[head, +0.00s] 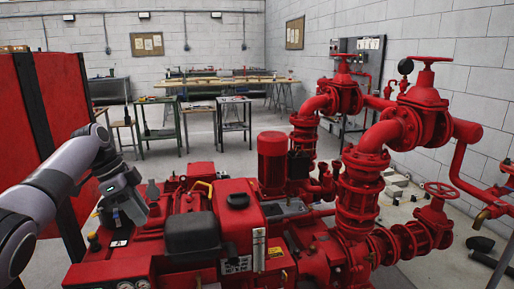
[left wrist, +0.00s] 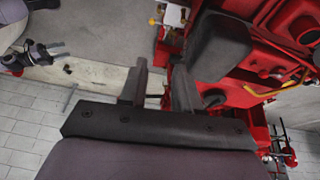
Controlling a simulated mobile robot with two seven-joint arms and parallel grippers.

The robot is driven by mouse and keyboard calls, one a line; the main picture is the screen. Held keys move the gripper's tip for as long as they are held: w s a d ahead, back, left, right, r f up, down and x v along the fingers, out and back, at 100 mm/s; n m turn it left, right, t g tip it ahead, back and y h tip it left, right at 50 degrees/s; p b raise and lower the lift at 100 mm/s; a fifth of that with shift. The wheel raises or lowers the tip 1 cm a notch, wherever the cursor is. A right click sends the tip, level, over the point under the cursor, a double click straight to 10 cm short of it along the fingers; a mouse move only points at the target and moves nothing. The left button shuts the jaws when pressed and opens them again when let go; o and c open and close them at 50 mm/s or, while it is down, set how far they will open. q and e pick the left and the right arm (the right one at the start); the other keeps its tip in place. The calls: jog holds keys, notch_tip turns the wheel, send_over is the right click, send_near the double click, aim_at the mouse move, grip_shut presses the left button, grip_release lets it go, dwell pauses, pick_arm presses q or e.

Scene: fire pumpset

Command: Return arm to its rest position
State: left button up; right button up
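My left arm comes in from the left in the head view, a grey-purple arm with a dark wrist. My left gripper (head: 141,207) hangs beside the left end of the red pumpset (head: 110,268), near its black box-shaped cover (head: 192,232). In the left wrist view its two grey fingers (left wrist: 160,90) stand apart with nothing held between them. The red pumpset and the black cover (left wrist: 218,52) lie just beyond the fingers. At the left edge of that view is a dark jointed part (left wrist: 22,60), perhaps my right gripper; its fingers are too small to judge.
Red panels (head: 20,125) stand close behind my left arm. Tall red pipes with valve handwheels (head: 428,62) rise on the right. Workbenches (head: 234,122) stand at the back. Open grey floor (head: 205,152) lies between the benches and the pumpset.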

pick_arm(q)
notch_tip(320, 180, down, 20)
jog(key=d+n+t+y, duration=0.2)
jog(key=d+n, duration=0.1)
jog(key=s+d+f+n+t+p, duration=0.1)
jog(key=s+d+f+n+t, duration=0.15)
jog(key=s+f, duration=0.7)
jog(key=s+d+f+n+t, duration=0.2)
jog(key=s+f+n, duration=0.25)
jog(key=s, duration=0.75)
jog(key=s+r+n+t+p, duration=0.1)
jog(key=s+r, duration=0.4)
jog(key=s, duration=0.6)
jog(key=shift+s+r+n+t, duration=0.15)
jog(key=shift+r+n+t, duration=0.1)
jog(key=shift+n+t, duration=0.8)
pick_arm(e)
jog(key=shift+w+a+r, duration=0.1)
jog(key=shift+w+r, duration=0.05)
jog(key=shift+r, duration=0.4)
jog(key=shift+w+a+r, duration=0.1)
jog(key=shift+r, duration=0.45)
